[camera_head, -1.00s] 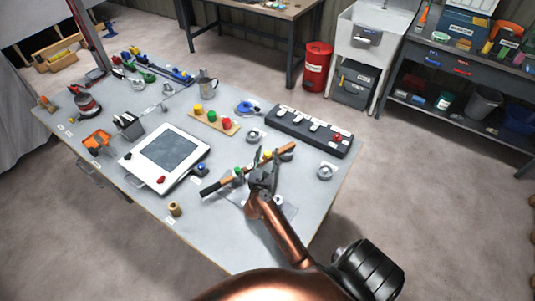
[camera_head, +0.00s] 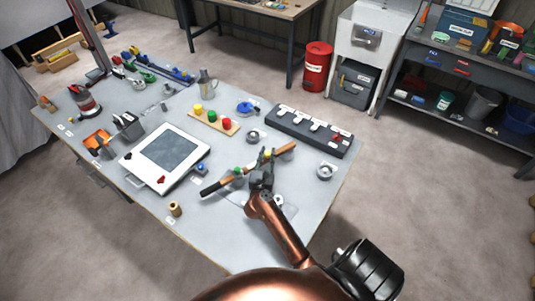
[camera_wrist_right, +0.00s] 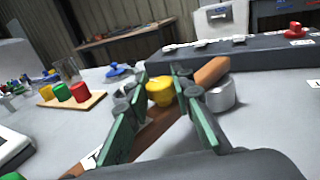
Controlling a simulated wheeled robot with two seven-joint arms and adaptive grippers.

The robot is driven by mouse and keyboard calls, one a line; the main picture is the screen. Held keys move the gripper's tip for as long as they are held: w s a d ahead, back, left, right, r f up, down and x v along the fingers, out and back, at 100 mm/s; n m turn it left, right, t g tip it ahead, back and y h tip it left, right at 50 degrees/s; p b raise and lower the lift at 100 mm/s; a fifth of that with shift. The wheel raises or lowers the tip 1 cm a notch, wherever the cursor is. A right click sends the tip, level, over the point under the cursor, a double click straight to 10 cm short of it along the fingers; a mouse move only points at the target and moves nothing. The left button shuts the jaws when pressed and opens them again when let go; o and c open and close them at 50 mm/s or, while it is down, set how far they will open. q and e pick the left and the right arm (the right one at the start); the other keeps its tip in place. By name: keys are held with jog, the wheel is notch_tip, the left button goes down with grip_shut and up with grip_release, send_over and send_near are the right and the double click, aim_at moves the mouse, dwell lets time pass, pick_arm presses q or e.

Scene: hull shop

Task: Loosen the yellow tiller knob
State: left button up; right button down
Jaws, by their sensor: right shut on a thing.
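The tiller, a wooden bar (camera_head: 284,150) with a dark left end, lies slantwise near the right front of the table. Its yellow knob (camera_head: 267,154) sits on the upper right part of the bar. In the right wrist view the yellow knob (camera_wrist_right: 159,92) shows between the two green-sided fingers. My right gripper (camera_head: 263,168) is shut on the yellow knob, reaching in from the front. My left gripper is not in view.
A black switch box (camera_head: 310,132) stands behind the tiller. A wooden board (camera_head: 214,123) with yellow, green and red buttons is to its left. A white framed panel (camera_head: 134,178) lies further left. A grey ring-shaped part (camera_head: 325,171) is at the right edge.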

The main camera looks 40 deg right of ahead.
jog(key=n+t+y+p, duration=0.1)
jog(key=p, duration=0.1)
jog(key=n+t+y+p, duration=0.1)
jog(key=n+y+p, duration=0.1)
jog(key=n+t+y+p, duration=0.1)
jog(key=t+y+p, duration=0.1)
jog(key=shift+s+r, duration=0.1)
jog(key=shift+r, duration=0.15)
jog(key=shift+d+n+t+y+p, duration=0.1)
jog(key=shift+n+t+y+p, duration=0.3)
jog(key=shift+n+y, duration=0.25)
jog(key=n+t+y, duration=0.1)
jog(key=n+y, duration=0.1)
jog(key=y, duration=0.1)
jog(key=shift+f, duration=0.2)
jog(key=n+y, duration=0.1)
jog(key=n+y+b, duration=0.1)
jog(key=y, duration=0.1)
jog(key=shift+f+t+y, duration=0.2)
jog(key=shift+t+y, duration=0.05)
jog(key=shift+t, duration=0.05)
jog(key=shift+n+y+b, duration=0.75)
jog(key=shift+y, duration=0.35)
jog(key=shift+r+n+y+b, duration=0.15)
jog(key=shift+n+y+b, duration=0.55)
jog(key=shift+y, duration=0.4)
